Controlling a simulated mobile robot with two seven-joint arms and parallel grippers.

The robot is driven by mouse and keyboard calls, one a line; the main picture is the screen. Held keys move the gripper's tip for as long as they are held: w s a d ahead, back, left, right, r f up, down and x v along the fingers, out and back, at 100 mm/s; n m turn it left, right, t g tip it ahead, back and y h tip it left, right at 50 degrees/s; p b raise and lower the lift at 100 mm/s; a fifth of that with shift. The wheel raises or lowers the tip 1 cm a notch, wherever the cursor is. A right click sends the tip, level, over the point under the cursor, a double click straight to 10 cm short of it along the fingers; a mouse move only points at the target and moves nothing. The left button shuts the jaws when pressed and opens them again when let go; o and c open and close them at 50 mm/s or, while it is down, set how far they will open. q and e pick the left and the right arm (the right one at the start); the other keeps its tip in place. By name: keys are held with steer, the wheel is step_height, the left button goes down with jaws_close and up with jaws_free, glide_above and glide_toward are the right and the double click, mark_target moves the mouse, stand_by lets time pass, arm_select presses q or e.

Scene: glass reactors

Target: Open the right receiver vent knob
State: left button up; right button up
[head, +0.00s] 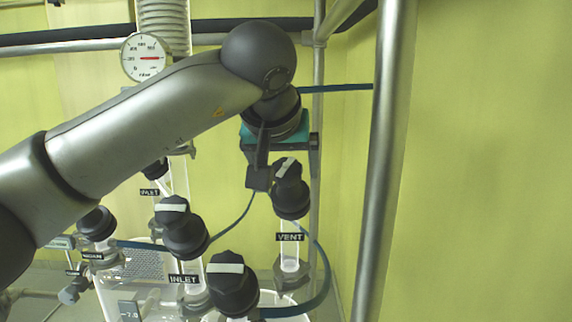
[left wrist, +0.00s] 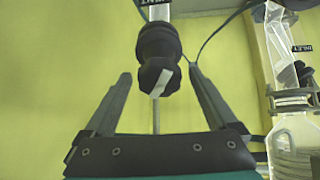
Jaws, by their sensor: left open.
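The vent knob (head: 290,198) is black with a white bar on its top. It sits above the VENT label (head: 290,237) on a clear glass tube, on the right side of the glassware. My left gripper (head: 268,178) is above and beside this knob in the head view, with its arm reaching in from the left. In the left wrist view the knob (left wrist: 158,62) appears between the two spread fingers of my open left gripper (left wrist: 160,74), with visible gaps on both sides. Its white bar looks tilted. My right gripper is not in view.
Two more black knobs stand close by, the INLET knob (head: 185,238) and a front knob (head: 232,285). A round gauge (head: 146,58) is at the upper left. A metal post (head: 384,160) rises to the right of the vent. A blue hose (head: 322,275) curves below.

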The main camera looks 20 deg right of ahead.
arm_select(q)
steer(key=shift+c, duration=0.2)
steer(key=c, duration=1.3)
steer(key=shift+c, duration=0.2)
steer(key=shift+n, duration=0.3)
steer(key=n+y+b, duration=0.1)
steer(key=n, duration=0.3)
steer(key=shift+r, duration=0.1)
steer(key=n+y, duration=0.1)
steer(key=n, duration=0.3)
steer(key=shift+n, duration=0.4)
steer(key=n+y+p, duration=0.1)
steer(key=n, duration=0.3)
steer(key=shift+r+n+g, duration=0.1)
steer(key=shift+n+g, duration=0.2)
steer(key=shift+g, duration=0.1)
steer(key=n+g+y+p, duration=0.1)
steer(key=n+p, duration=0.1)
steer(key=n, duration=0.3)
steer(key=shift+n, duration=0.3)
